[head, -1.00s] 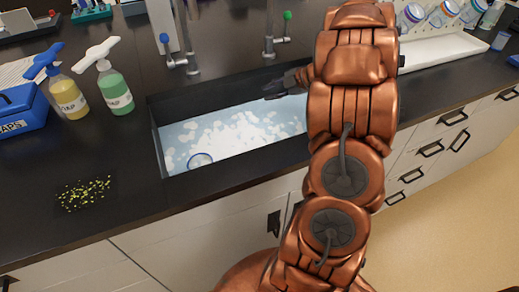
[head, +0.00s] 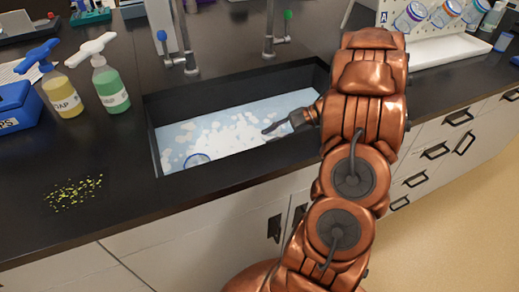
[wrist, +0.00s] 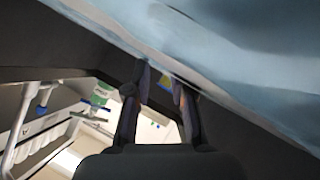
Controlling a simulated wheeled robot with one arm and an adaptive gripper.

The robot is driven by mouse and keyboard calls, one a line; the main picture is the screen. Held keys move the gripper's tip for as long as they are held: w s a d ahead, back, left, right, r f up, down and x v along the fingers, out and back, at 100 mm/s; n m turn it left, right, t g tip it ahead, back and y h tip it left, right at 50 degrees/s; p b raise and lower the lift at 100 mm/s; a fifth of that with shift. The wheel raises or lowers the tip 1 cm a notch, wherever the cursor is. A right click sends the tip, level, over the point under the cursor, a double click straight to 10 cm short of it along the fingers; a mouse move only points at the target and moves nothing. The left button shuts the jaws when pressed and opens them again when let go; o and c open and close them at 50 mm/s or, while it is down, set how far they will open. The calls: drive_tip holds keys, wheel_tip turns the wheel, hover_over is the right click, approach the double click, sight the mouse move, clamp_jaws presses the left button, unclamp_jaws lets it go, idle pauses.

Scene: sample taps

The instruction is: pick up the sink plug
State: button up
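The sink (head: 240,95) is a dark basin set in the black counter, holding pale blue water with white foam (head: 230,135). No sink plug can be made out; foam and water hide the basin floor. My gripper (head: 270,131) is over the right part of the sink, close to the foam; whether it touches the water is unclear. In the wrist view my gripper (wrist: 161,84) has its two dark fingers apart with nothing seen between them. The pale water surface (wrist: 240,60) fills that view's upper right.
A round, blue-rimmed object (head: 197,160) sits in the foam near the sink's front left. Two taps (head: 190,65) (head: 270,45) stand behind the sink. Soap bottles (head: 110,85) (head: 60,90) and a blue box (head: 18,110) are at left. Yellow-green bits (head: 75,191) lie on the counter.

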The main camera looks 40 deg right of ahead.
sight(263, 139)
drive_tip(key=shift+b+x, duration=0.5)
drive_tip(key=shift+x, duration=1.05)
drive_tip(key=shift+c, duration=0.3)
clamp_jaws()
